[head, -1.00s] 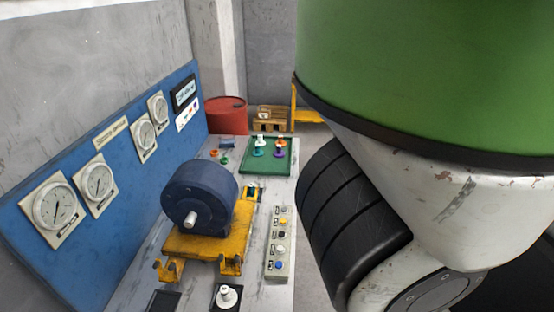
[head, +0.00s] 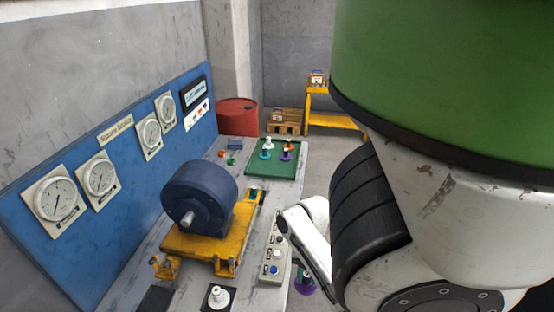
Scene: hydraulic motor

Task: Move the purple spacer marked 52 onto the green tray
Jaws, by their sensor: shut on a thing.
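My gripper (head: 321,279) is low in the head view, just right of the bench's edge, partly hidden behind my arm. It is shut on a purple spacer (head: 304,289), a disc-shaped piece with a pale, greenish upright part. It hangs beside the bench, over the floor; I cannot read its number. The green tray (head: 258,169) lies at the bench's far end, away from my gripper. White, teal, purple and orange parts stand on the tray.
A blue motor (head: 198,197) on a yellow stand fills the bench's middle. A grey button box (head: 272,262) lies along the right edge. A white part (head: 218,297) stands in front. Small parts lie left of the tray. A blue gauge panel (head: 125,165) borders the left.

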